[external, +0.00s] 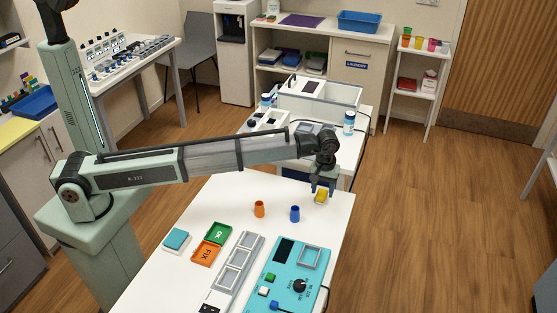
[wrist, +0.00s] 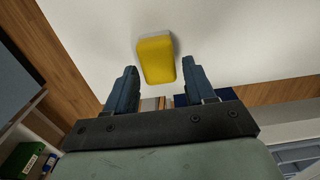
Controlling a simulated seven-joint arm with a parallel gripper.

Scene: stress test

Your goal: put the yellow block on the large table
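The yellow block (external: 321,196) is near the far right corner of the near white table (external: 328,236). In the wrist view the yellow block (wrist: 156,59) shows against a white surface, just beyond and between my fingertips. It looks like it rests on the table, with a faint shadow beside it. My gripper (external: 322,187) points down right over the block. In the wrist view my gripper (wrist: 159,68) is open, with a finger on each side and gaps to the block.
An orange cup (external: 259,209) and a blue cup (external: 295,214) stand left of the block. A second white table (external: 350,152) with equipment stands behind.

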